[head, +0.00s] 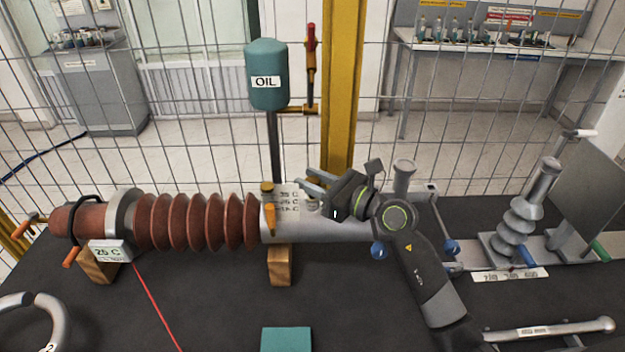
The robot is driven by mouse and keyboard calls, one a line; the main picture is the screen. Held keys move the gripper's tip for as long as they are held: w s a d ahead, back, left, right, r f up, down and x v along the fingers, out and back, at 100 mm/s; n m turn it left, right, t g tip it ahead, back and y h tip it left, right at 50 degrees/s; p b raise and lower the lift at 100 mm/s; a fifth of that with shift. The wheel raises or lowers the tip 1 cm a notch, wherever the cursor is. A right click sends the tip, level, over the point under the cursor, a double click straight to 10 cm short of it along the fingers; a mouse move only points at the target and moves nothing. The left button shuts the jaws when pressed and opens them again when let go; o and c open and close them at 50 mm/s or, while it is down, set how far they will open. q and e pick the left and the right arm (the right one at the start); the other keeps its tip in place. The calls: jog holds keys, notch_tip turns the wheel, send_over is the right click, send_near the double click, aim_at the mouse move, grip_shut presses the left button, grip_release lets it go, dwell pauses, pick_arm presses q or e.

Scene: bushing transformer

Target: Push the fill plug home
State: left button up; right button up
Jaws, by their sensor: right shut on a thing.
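The bushing lies level across the bench, with brown ribbed sheds (190,221) on the left and a grey metal barrel (340,228) on the right. My right gripper (308,187) is over the top of the barrel, just right of a white temperature scale (288,201). Its fingers are shut on a small pale piece that looks like the fill plug (313,206), mostly hidden by the fingers. I cannot tell how deep the plug sits. A brass fitting (268,206) stands left of the scale. My left gripper is not in view.
A green oil tank (267,75) on a post and a red-handled lever (311,50) stand behind the bushing. A wooden block (280,265) supports the barrel. A teal block (286,339) and a grey ring (45,320) lie in front. A small grey insulator (518,225) stands at right.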

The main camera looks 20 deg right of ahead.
pick_arm(q)
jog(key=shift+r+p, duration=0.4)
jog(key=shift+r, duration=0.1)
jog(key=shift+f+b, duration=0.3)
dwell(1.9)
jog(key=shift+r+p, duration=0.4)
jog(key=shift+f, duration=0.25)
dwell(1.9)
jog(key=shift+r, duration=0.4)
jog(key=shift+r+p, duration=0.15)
jog(key=shift+p, duration=0.15)
dwell(1.2)
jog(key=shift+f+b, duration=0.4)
dwell(0.4)
